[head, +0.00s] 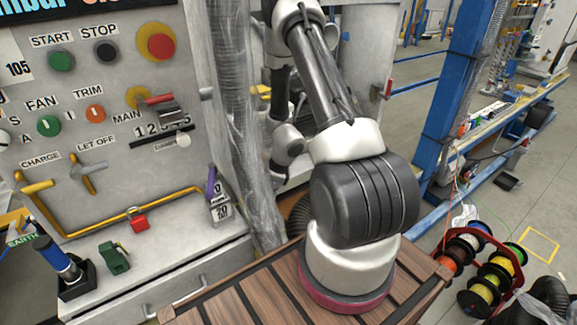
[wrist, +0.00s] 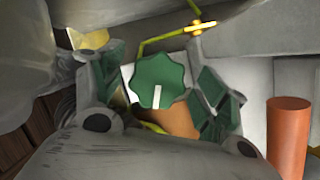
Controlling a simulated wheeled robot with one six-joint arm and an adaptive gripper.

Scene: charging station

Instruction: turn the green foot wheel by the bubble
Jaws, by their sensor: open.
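A green lobed wheel (wrist: 158,78) with a white mark on it shows in the wrist view, between the two fingers of my gripper (wrist: 153,60). The fingers have green pads and stand open. A gap shows on each side of the wheel in this view, so the fingers look apart from it; how deep it lies between them I cannot tell. In the head view my gripper and this wheel are hidden behind my arm. I cannot make out a bubble in either view.
An orange-brown cylinder (wrist: 288,135) stands right of my gripper, and a yellow fitting (wrist: 200,27) lies beyond the wheel. In the head view a control panel (head: 115,85) fills the left. Coloured cable reels (head: 484,290) are at the right, near a blue post (head: 462,90).

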